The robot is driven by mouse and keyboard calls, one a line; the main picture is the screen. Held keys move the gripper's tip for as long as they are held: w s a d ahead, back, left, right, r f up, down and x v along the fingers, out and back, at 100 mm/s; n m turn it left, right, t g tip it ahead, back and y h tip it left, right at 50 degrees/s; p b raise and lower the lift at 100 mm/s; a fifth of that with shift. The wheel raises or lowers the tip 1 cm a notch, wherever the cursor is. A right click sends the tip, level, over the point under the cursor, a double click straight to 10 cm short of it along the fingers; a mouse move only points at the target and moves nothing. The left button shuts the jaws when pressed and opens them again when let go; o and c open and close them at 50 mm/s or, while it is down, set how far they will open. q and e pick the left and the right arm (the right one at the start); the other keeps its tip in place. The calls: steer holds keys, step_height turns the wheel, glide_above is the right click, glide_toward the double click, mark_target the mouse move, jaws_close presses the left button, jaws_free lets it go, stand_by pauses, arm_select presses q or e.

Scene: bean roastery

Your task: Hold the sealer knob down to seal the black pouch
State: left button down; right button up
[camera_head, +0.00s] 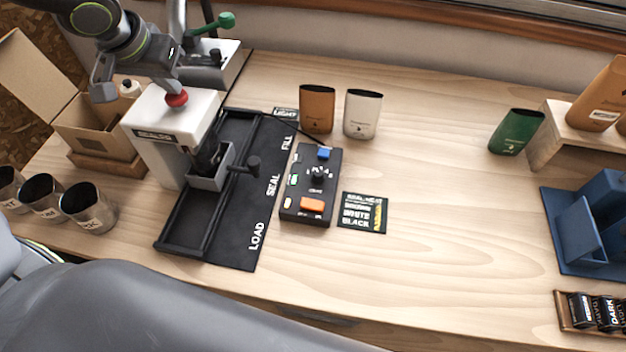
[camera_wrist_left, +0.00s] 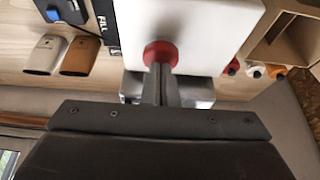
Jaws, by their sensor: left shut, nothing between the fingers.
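The white sealer (camera_head: 165,118) stands at the left of the bench with a red knob (camera_head: 177,98) on its top. My left gripper (camera_head: 174,87) is shut and empty, pointing down at the knob. In the left wrist view its fingertips (camera_wrist_left: 159,68) are at the red knob (camera_wrist_left: 160,51), apparently touching it; I cannot tell whether the knob is pressed down. The black pouch (camera_head: 207,158) is in the grey carriage (camera_head: 210,181) at the sealer, partly hidden. My right gripper is not in view.
A black track (camera_head: 190,235) marked LOAD, SEAL and FILL runs beside a control box (camera_head: 311,185) with coloured buttons and a dial. A sign (camera_head: 364,212) lies to its right. Brown (camera_head: 317,108), white (camera_head: 362,113) and green (camera_head: 516,131) pouches stand behind. Metal cups (camera_head: 88,208) are at left. The bench's centre right is clear.

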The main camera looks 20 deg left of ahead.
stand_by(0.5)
arm_select(q)
step_height(320, 180, up, 6)
steer(key=p, duration=0.6)
steer(key=shift+r, duration=0.1)
stand_by(0.8)
